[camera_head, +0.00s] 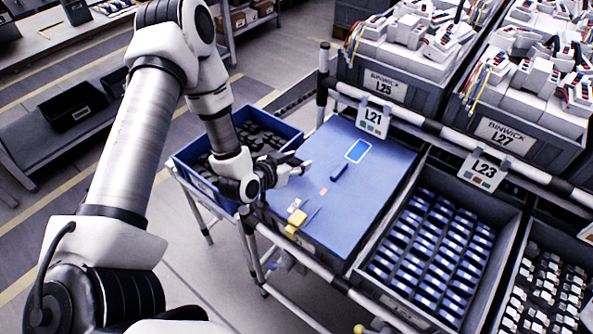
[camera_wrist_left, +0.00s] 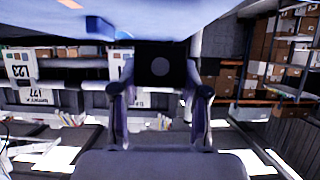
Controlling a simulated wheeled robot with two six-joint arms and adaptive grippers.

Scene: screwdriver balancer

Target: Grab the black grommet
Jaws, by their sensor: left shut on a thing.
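My left gripper (camera_head: 300,168) is over the left part of the blue work surface (camera_head: 335,215) in the head view, near the bin of dark parts. In the left wrist view, a square black piece with a grey round centre, which looks like the black grommet (camera_wrist_left: 162,66), sits between the two fingertips. My left gripper (camera_wrist_left: 160,90) is shut on it. The grommet cannot be made out clearly in the head view. My right gripper is in neither view.
A blue bin (camera_head: 188,172) of dark parts stands left of the surface. A yellow item (camera_head: 296,222), a small dark blue block (camera_head: 339,171) and a blue-white rectangle (camera_head: 357,151) are on the surface.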

